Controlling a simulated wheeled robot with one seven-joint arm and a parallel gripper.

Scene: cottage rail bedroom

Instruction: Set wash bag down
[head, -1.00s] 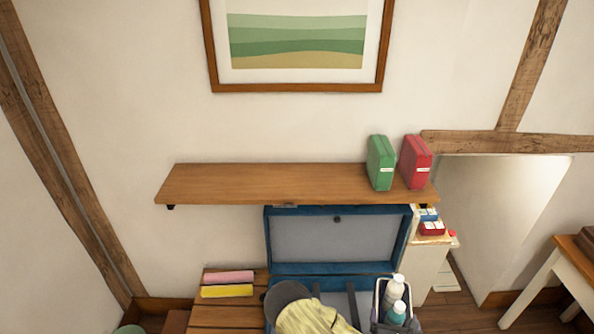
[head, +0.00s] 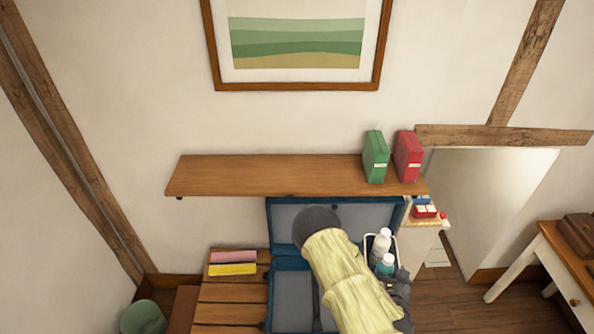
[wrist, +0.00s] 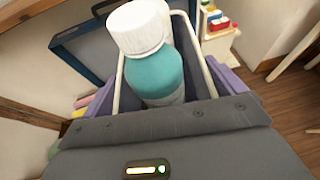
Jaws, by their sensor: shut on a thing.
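The wash bag (head: 369,250) is a dark caddy-like bag with a pale rim. It holds a white bottle (head: 381,243) and a teal bottle with a white cap (head: 385,266). In the head view my gripper (head: 397,283) is at the bag's near right side and shut on it. In the wrist view the teal bottle (wrist: 158,72) stands large inside the pale rim (wrist: 203,55). The bag is at the right edge of the open blue suitcase (head: 275,300). My arm covers much of the suitcase, and the bag's underside is hidden.
The suitcase lid (head: 285,215) stands open below a wall shelf (head: 270,175) with green (head: 375,157) and red (head: 408,157) boxes. Pink (head: 233,257) and yellow (head: 232,269) items lie on the slatted bench (head: 230,310). A white cabinet (head: 418,240) stands right of the suitcase.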

